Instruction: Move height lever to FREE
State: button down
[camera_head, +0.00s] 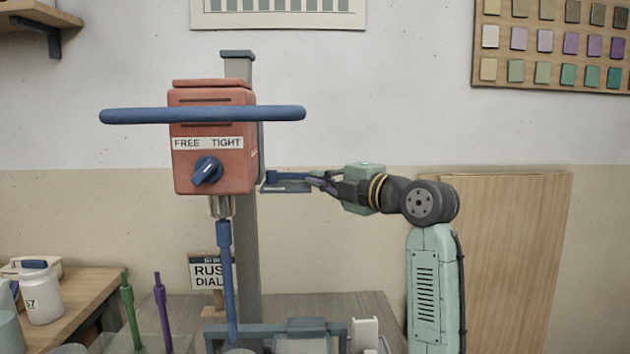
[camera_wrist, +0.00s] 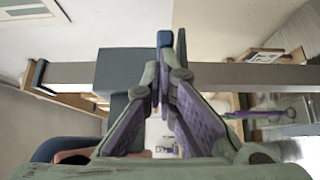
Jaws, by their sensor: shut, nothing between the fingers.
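A red mixer head (camera_head: 213,150) is on a grey column (camera_head: 247,250). A white label on its front reads FREE at left and TIGHT at right. Below the label is a dark blue turning lever (camera_head: 207,170), tilted with its upper end to the right. My gripper (camera_head: 316,178) is right of the head, pointing left, shut and empty. Just beyond its tips is a small blue-ended piece (camera_head: 271,176) above a dark flat plate (camera_head: 288,188). The blue end (camera_wrist: 164,39) also shows in the wrist view, straight ahead of my gripper (camera_wrist: 168,72). I cannot tell whether they touch.
A long blue bar (camera_head: 200,115) crosses the head's front. A blue shaft (camera_head: 226,270) hangs below it. Green (camera_head: 128,310) and purple (camera_head: 160,310) rods stand at lower left, near a white jar (camera_head: 41,292).

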jog(key=shift+w+d+r, duration=0.1)
jog(key=shift+w+d, duration=0.15)
jog(key=shift+w, duration=0.3)
jog(key=shift+w+d, duration=0.1)
dwell(0.3)
